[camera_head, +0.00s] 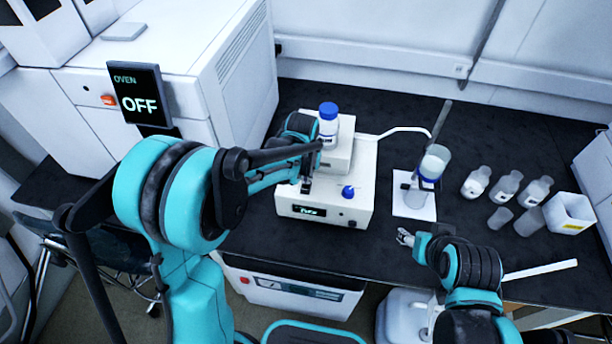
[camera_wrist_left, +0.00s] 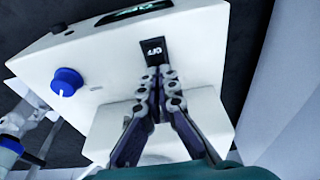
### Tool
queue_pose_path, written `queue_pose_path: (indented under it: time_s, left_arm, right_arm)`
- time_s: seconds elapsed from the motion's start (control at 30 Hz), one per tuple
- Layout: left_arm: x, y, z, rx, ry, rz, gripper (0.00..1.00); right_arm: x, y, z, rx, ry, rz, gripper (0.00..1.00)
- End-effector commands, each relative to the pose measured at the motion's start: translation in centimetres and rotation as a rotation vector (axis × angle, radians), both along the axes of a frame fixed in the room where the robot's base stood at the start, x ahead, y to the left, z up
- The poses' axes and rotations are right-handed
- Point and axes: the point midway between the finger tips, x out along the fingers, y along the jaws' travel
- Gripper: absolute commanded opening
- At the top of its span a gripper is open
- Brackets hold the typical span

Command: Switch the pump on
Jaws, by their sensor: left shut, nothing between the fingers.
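The pump (camera_head: 350,207) is a white box on the black bench, with a small lit display on its front and a blue knob (camera_head: 348,191) on top. In the left wrist view the knob (camera_wrist_left: 67,81) is left of a small black switch (camera_wrist_left: 153,50) with white marking too small to read surely. My left gripper (camera_wrist_left: 159,74) is shut and empty, its fingertips at the near edge of the switch; I cannot tell whether they touch it. In the head view my left arm partly hides this gripper (camera_head: 307,180). My right gripper (camera_head: 405,238) is at the bench's front edge, its jaw state unclear.
A blue-capped bottle (camera_head: 328,122) stands on the pump's raised rear part. A tube runs right to a column (camera_head: 432,163) on a stand. Several clear bottles (camera_head: 507,186) and a white container (camera_head: 569,213) are farther right. The oven display (camera_head: 138,96) at left reads OFF.

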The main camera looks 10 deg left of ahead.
Motion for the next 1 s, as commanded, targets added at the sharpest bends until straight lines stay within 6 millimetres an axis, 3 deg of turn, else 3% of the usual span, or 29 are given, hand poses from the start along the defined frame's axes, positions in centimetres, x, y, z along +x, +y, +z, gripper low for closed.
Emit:
queue_pose_path:
  time_s: [0.5,1.0]
  left_arm:
    - [0.3,0.0,-0.8,0.000,0.091,0.000,0.00]
    - [-1.3,0.0,-0.5,0.000,0.091,0.000,0.00]
  right_arm:
    - [0.0,0.0,-0.4,0.000,0.000,0.000,0.55]
    - [0.0,0.0,-0.2,0.000,0.000,0.000,0.55]
